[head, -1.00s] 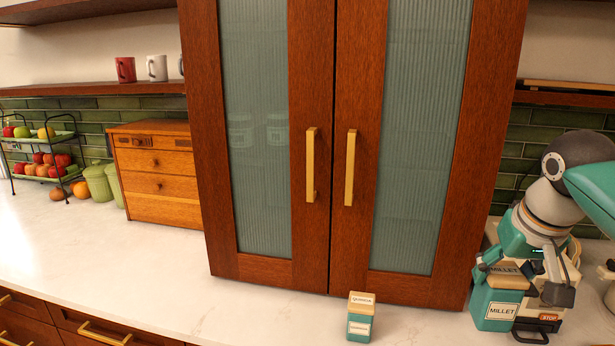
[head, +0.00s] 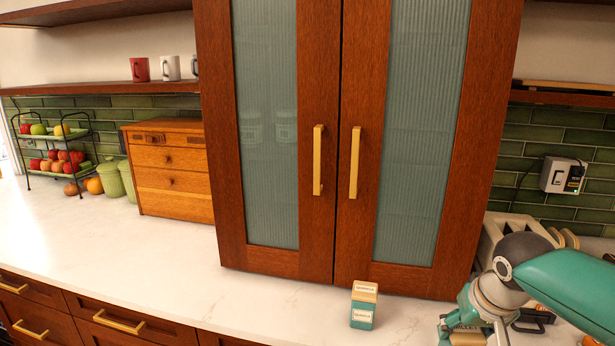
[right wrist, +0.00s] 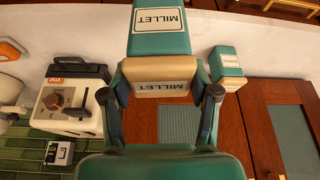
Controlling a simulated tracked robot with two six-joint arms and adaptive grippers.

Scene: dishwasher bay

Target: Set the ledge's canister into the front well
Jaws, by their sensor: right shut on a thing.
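A teal canister with a wooden lid, labelled MILLET (right wrist: 161,45), is held by my right gripper (right wrist: 160,88). The two fingers press on either side of the lid in the right wrist view. In the head view my right gripper (head: 468,332) is at the lower right, cut by the bottom edge, and most of the canister is out of the picture. A smaller teal canister (head: 363,305) with a wooden lid stands upright on the counter, apart from the gripper; it also shows in the right wrist view (right wrist: 227,66). I cannot make out the front well. My left gripper is not in view.
A tall wooden cabinet (head: 318,150) with glass doors stands behind the small canister. A cream appliance with a knob (right wrist: 70,103) stands beside the gripper. A wooden drawer box (head: 168,165) and a fruit rack (head: 50,150) are at left. The counter (head: 180,265) between is clear.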

